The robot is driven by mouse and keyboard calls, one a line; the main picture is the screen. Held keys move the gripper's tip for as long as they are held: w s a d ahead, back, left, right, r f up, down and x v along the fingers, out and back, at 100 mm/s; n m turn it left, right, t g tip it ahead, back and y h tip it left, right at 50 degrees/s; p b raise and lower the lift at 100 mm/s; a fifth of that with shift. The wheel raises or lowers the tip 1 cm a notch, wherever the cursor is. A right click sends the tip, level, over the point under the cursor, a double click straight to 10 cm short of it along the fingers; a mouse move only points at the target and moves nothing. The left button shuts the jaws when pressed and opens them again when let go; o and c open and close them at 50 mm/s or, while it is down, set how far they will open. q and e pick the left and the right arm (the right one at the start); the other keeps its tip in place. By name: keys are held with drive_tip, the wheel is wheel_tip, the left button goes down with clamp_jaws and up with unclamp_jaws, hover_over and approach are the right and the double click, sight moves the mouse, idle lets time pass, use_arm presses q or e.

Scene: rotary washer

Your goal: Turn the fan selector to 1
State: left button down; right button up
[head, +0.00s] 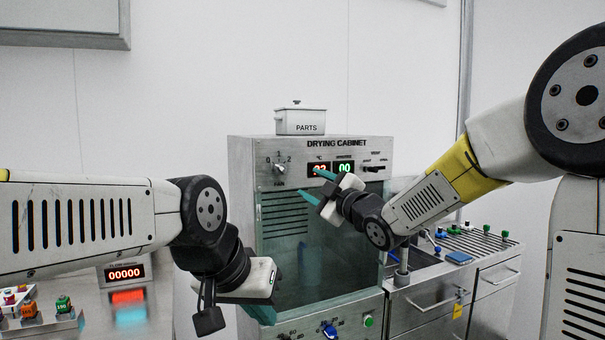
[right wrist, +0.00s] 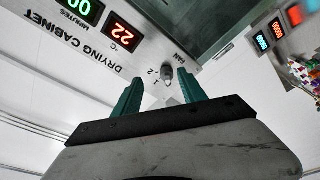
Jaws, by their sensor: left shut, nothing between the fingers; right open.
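The fan selector (head: 279,169) is a small knob at the upper left of the drying cabinet's front, with marks 0, 1 and 2 around it and FAN below. I cannot tell surely which mark it points to. My right gripper (head: 313,192) is open and empty in front of the cabinet, right of and below the knob in the head view. In the right wrist view, upside down, the knob (right wrist: 166,74) shows beyond and between the teal fingertips, apart from them. My left gripper (head: 264,314) is shut and empty, low in front of the cabinet's lower left.
The drying cabinet (head: 240,149) has red and green displays (head: 331,168) and a glass door (head: 340,265). A white PARTS box (head: 301,121) stands on top. A counter with a sink (head: 428,270) is at right.

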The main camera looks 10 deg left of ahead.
sight(284, 171)
drive_tip(key=w+a, duration=0.1)
drive_tip(key=a, duration=0.1)
drive_tip(key=w+a+r+n+y, duration=0.1)
drive_tip(key=w+a, duration=0.1)
drive_tip(key=a, duration=0.1)
drive_tip(key=w+a+r+n+y, duration=0.1)
drive_tip(key=a, duration=0.2)
drive_tip(key=shift+w+a+r+g, duration=0.15)
drive_tip(key=shift+w+g, duration=0.15)
drive_tip(key=shift+w, duration=0.05)
drive_tip(key=shift+c, duration=0.2)
clamp_jaws()
